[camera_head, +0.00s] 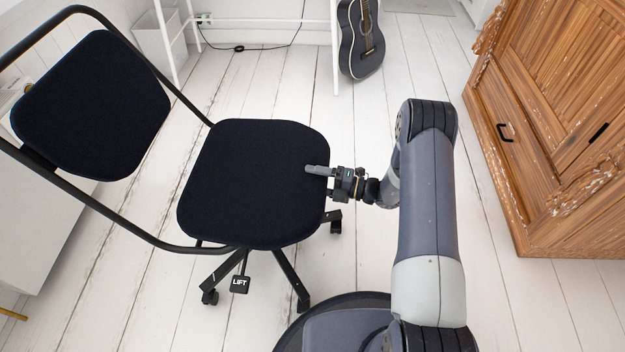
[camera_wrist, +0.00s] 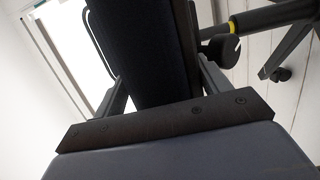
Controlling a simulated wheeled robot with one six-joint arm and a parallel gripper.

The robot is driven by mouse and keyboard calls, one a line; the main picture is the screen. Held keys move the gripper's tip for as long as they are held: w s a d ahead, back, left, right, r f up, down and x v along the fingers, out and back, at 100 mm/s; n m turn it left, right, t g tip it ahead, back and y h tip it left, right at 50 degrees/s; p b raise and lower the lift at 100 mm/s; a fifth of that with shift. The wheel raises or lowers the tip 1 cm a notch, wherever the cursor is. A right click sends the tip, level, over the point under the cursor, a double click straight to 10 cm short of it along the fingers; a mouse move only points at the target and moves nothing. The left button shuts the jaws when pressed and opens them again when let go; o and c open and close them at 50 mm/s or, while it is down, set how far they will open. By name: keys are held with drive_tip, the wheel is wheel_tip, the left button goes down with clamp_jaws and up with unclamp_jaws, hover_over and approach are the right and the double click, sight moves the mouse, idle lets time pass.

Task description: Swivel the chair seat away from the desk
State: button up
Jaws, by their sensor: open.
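The chair has a dark navy seat (camera_head: 250,185) in the middle left of the head view and a matching backrest (camera_head: 92,105) on a black tube frame at the left. My gripper (camera_head: 318,174) is at the seat's right edge, with one finger showing over the top of the seat. In the wrist view the seat edge (camera_wrist: 140,55) lies between the two open fingers (camera_wrist: 158,88). I cannot tell whether either finger touches it. The desk is not clearly identifiable; white legs (camera_head: 335,50) stand at the top of the head view.
A black lever tagged LIFT (camera_head: 240,284) hangs below the seat, above the castered base (camera_head: 290,280). A dark guitar (camera_head: 361,40) stands at the back. A carved wooden cabinet (camera_head: 555,120) fills the right. White plank floor is clear between cabinet and chair, apart from my arm.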

drive_tip(key=shift+a, duration=0.45)
drive_tip(key=shift+c, duration=0.2)
drive_tip(key=c, duration=1.3)
drive_tip(key=shift+s, duration=0.1)
drive_tip(key=shift+c, duration=0.2)
